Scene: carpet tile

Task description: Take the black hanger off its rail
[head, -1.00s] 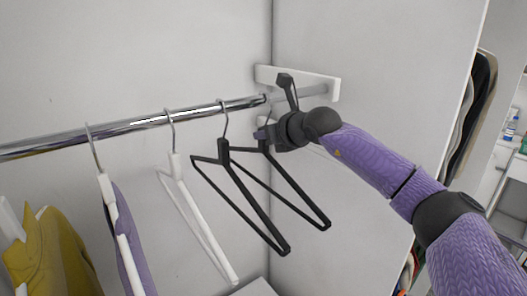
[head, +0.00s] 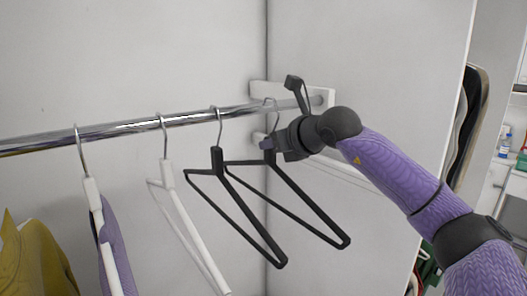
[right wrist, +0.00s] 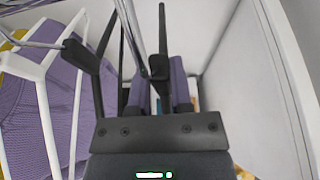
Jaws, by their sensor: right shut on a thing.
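Two black hangers are in the head view. The right-hand black hanger (head: 312,208) is near the right end of the chrome rail (head: 190,121), its hook at the rail; I cannot tell whether the hook bears on it. My right gripper (head: 270,145) is shut on this hanger's neck, just below the hook. In the right wrist view, the neck (right wrist: 158,67) sits between the purple fingertips (right wrist: 160,88). The other black hanger (head: 246,213) hangs on the rail just to the left, close to the held one. My left gripper is not in view.
Left along the rail hang a white hanger (head: 187,218), another white hanger (head: 106,245) with a purple garment, and a mustard garment (head: 35,262). A white bracket (head: 257,92) and side wall (head: 375,60) close off the rail's right end.

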